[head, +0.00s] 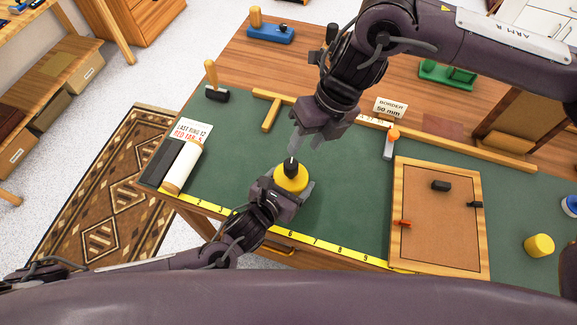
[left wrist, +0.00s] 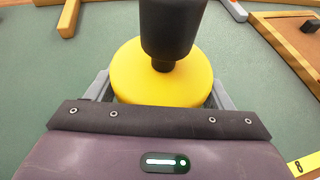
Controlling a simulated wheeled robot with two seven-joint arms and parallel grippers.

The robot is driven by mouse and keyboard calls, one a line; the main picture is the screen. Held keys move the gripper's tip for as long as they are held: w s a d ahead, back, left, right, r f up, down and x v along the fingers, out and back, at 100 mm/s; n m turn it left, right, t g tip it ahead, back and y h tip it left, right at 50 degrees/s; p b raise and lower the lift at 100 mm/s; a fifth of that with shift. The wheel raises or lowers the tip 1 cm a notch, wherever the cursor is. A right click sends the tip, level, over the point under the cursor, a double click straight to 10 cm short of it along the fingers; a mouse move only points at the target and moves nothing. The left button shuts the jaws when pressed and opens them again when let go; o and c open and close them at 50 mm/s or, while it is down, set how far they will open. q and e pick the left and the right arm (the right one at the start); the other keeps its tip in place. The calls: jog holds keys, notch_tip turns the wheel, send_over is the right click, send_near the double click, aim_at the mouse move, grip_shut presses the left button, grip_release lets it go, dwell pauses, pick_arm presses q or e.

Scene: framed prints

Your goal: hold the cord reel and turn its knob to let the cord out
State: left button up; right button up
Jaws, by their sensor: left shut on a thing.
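The cord reel (head: 294,181) is a yellow disc with a black knob (head: 291,168) standing up from it, near the front middle of the green mat. My left gripper (head: 292,187) is shut on the reel, a finger on each side. In the left wrist view the yellow reel (left wrist: 130,78) sits between the fingers, and the black knob (left wrist: 172,28) rises above it. My right gripper (head: 307,142) is above and just behind the knob, pointing down, with a gap between its fingers and nothing in them. I see no loose cord.
A framed cork board (head: 440,215) lies to the right, with a yellow cylinder (head: 539,245) beyond it. A white roll (head: 182,168) lies at left. A yellow ruler strip (head: 340,251) runs along the front edge. A wooden T-square (head: 272,112) and an orange-topped tool (head: 391,142) lie behind.

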aim_at(291, 163)
jog(key=a+f+m, duration=0.1)
jog(key=f+m, duration=0.2)
jog(key=m, duration=0.2)
jog(key=a+f+m+g, duration=0.1)
jog(key=f+m, duration=0.3)
jog(key=m, duration=0.1)
jog(key=a+f+m, duration=0.1)
jog(key=f+m, duration=0.2)
jog(key=m, duration=0.3)
jog(key=shift+s+a+f+g, duration=0.15)
jog(key=shift+a+f+g, duration=0.15)
jog(key=shift+a+f, duration=0.1)
jog(key=c, duration=0.7)
